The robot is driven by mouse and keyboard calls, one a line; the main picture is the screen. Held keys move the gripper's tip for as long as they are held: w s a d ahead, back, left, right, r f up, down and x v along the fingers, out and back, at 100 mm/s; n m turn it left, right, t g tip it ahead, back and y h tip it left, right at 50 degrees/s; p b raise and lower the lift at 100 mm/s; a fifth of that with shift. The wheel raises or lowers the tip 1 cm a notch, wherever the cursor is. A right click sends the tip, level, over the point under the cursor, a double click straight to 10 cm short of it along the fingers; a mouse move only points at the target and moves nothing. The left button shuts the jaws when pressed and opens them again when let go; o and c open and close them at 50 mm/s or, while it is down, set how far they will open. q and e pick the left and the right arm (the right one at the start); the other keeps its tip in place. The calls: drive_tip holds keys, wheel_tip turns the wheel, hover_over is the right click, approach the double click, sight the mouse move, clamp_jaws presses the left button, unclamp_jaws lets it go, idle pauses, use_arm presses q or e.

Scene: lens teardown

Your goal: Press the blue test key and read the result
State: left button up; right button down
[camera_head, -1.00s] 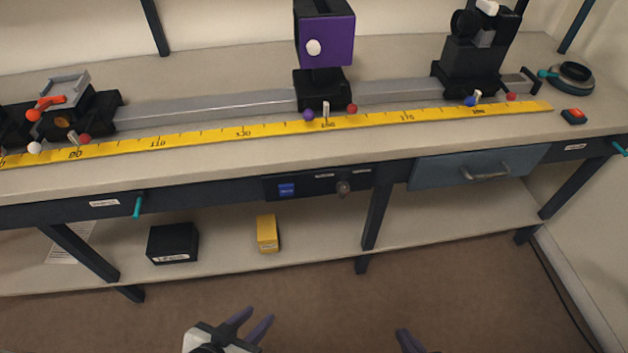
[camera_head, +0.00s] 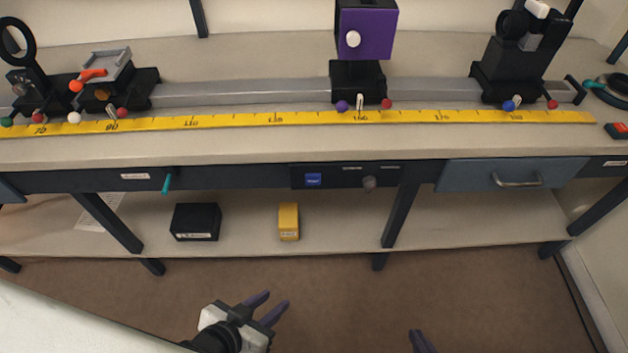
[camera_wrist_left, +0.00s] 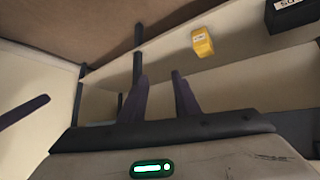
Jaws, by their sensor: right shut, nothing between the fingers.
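The blue test key (camera_head: 313,181) is a small square button on a dark panel (camera_head: 340,180) set in the front of the bench. A round knob (camera_head: 369,182) sits to its right. My left gripper (camera_head: 270,301) is below and in front of the bench, apart from the key, with its two purple fingers spread and nothing between them. Those fingers also show in the left wrist view (camera_wrist_left: 161,97). My right gripper (camera_head: 421,342) shows only at the bottom edge; it is shut and empty. No readable result display can be made out.
The bench top carries a rail with a purple-fronted unit (camera_head: 366,34) and a yellow scale (camera_head: 275,118). A teal lever (camera_head: 167,183) juts from the bench front. A black box (camera_head: 195,221) and yellow box (camera_head: 289,222) stand on the lower shelf. A pale surface (camera_head: 60,320) fills the lower left.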

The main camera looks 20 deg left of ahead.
use_arm(q)
clamp_jaws()
idle(1.8)
